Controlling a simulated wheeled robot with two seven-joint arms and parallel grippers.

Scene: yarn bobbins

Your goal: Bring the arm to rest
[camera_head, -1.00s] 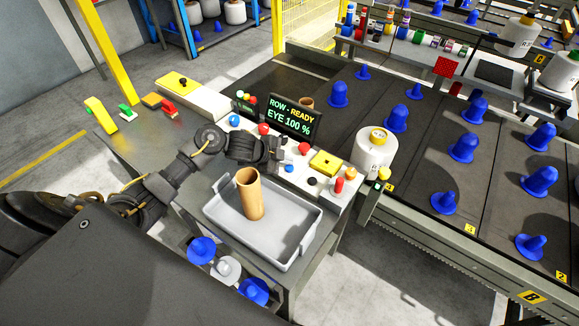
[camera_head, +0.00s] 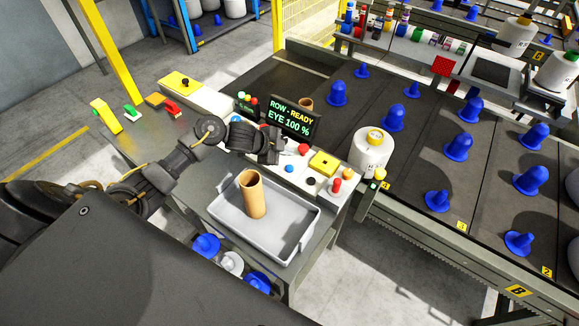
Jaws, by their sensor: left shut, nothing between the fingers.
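My left arm comes in from the left and reaches over the workbench. Its left gripper (camera_head: 277,147) is shut and empty, above the button panel (camera_head: 329,187), just below the "ROW - READY, EYE 100 %" display (camera_head: 289,117) in the picture. The gripper hides part of the panel. A brown cardboard tube (camera_head: 253,196) stands slightly tilted in the grey tray (camera_head: 296,252), below the gripper in the picture and apart from it. My right gripper is not in view.
A white yarn bobbin (camera_head: 371,156) stands right of the panel, by the conveyor with several blue cones (camera_head: 393,118). Blue and white cones sit below the tray. Grey bench surface (camera_head: 146,147) is free on the left.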

